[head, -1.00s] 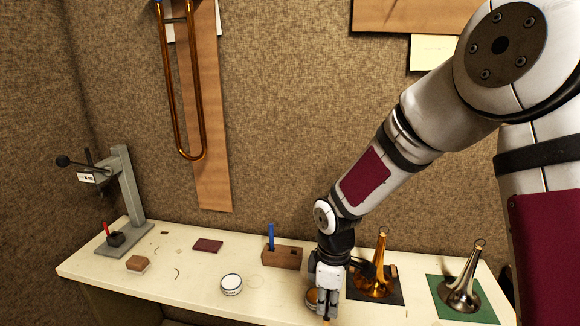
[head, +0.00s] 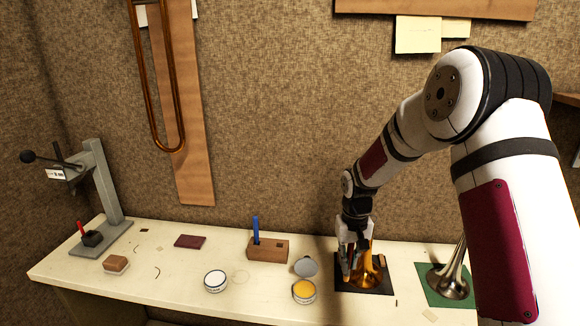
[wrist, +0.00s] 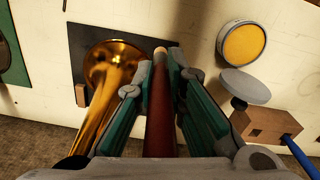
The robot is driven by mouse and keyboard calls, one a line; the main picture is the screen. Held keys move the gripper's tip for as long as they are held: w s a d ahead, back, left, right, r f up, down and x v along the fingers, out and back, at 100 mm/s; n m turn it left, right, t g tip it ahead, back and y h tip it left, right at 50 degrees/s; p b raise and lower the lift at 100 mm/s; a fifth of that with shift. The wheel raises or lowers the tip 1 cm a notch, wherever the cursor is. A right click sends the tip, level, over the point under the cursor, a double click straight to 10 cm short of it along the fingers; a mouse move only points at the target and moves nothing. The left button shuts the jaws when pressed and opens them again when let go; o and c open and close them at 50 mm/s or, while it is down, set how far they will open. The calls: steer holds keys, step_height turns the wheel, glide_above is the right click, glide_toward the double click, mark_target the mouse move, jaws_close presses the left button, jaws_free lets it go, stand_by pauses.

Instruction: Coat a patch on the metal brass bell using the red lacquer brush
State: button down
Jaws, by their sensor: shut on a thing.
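The brass bell (head: 369,262) stands flared end down on a black mat (head: 362,287), partly hidden behind my gripper (head: 349,262). In the wrist view the bell (wrist: 112,75) is left of my gripper (wrist: 158,82). My gripper is shut on the red lacquer brush (wrist: 161,115), with its pale tip pointing away from me over the mat, beside the bell's rim. I cannot tell whether the tip touches the bell. An open tin of yellow-orange lacquer (head: 304,290) stands left of the mat; it also shows in the wrist view (wrist: 243,44).
A grey lid (head: 306,267) is by the tin. A wooden holder (head: 268,250) with a blue-handled tool stands behind. A white-topped tin (head: 215,281) is further left. A silver bell (head: 450,277) stands on a green mat (head: 432,291) at right, partly behind my arm.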

steer(key=s+d+r+t+p, duration=0.1)
steer(key=s+d+r+p, duration=0.3)
steer(key=d, duration=0.4)
step_height(320, 180, down, 5)
steer(key=w+b, duration=0.3)
steer(key=shift+d+f+n, duration=0.2)
steer(key=shift+d+n, duration=0.15)
steer(key=shift+n, duration=0.05)
steer(key=shift+w+d+f+b, duration=0.1)
steer(key=shift+w+f+b, duration=0.45)
steer(key=shift+f+b, duration=0.25)
stand_by(0.4)
steer(key=shift+w+a+r+b, duration=0.1)
steer(key=shift+w+a+b, duration=0.1)
steer(key=shift+a, duration=0.8)
steer(key=shift+w+a+b, duration=0.1)
steer(key=shift+w+a, duration=0.05)
steer(key=shift+a, duration=0.9)
steer(key=shift+w+a+r+b, duration=0.1)
steer(key=shift+w+a, duration=0.1)
steer(key=shift+a, duration=0.8)
steer(key=shift+s+d+p, duration=0.1)
steer(key=shift+s+d, duration=0.15)
steer(key=shift+d, duration=0.75)
steer(key=shift+s+d+p, duration=0.1)
steer(key=shift+s+d, duration=0.1)
steer(key=shift+d, duration=0.85)
steer(key=shift+s+d+p, duration=0.1)
steer(key=shift+s+d, duration=0.15)
steer(key=shift+d, duration=0.75)
